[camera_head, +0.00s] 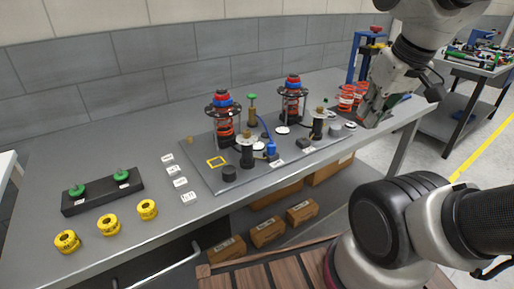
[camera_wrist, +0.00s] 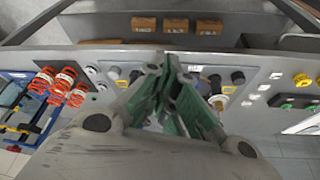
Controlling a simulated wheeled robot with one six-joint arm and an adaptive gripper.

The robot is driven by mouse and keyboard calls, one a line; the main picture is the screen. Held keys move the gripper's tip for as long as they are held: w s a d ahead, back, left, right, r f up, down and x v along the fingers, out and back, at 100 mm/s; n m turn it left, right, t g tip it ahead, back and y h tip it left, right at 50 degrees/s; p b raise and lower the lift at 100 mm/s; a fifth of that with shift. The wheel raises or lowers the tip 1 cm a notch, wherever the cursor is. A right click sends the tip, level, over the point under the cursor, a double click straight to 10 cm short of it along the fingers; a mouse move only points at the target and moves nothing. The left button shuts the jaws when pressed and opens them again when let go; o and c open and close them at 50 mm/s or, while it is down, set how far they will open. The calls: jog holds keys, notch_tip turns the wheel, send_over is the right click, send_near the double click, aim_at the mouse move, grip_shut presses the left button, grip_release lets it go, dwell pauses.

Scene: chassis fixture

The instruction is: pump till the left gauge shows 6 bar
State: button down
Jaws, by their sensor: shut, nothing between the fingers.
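On the grey fixture plate (camera_head: 205,150) stand two red-and-black spring units, a left one (camera_head: 224,128) and a right one (camera_head: 292,105). Between them is an upright brass cylinder with a green knob (camera_head: 252,97), which looks like a pump. Small white round faces, possibly gauges, lie nearby, one in the middle (camera_head: 283,130) and one near the left unit (camera_head: 258,146); their readings are too small to tell. My gripper (camera_head: 369,122) is right of the plate, over the bench, apart from the pump. In the wrist view my gripper (camera_wrist: 173,62) is shut and empty.
Loose red springs (camera_head: 346,98) and a blue press frame (camera_head: 358,55) stand at the bench's right. Yellow rings (camera_head: 107,224) and a black holder with green knobs (camera_head: 103,191) lie left. Cardboard boxes (camera_head: 268,232) sit below. The bench's back left is clear.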

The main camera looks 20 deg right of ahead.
jog(key=m+t+y, duration=0.2)
jog(key=m+y, duration=0.1)
jog(key=y, duration=0.1)
send_near(252, 96)
jog(key=w+a, duration=0.1)
jog(key=w+a+r+m+t, duration=0.1)
jog(key=w+r+t, duration=0.1)
jog(key=w+r, duration=0.3)
jog(key=shift+w+r, duration=0.3)
jog(key=shift+r, duration=0.05)
jog(key=shift+f, duration=0.1)
jog(key=shift+f, duration=4.35)
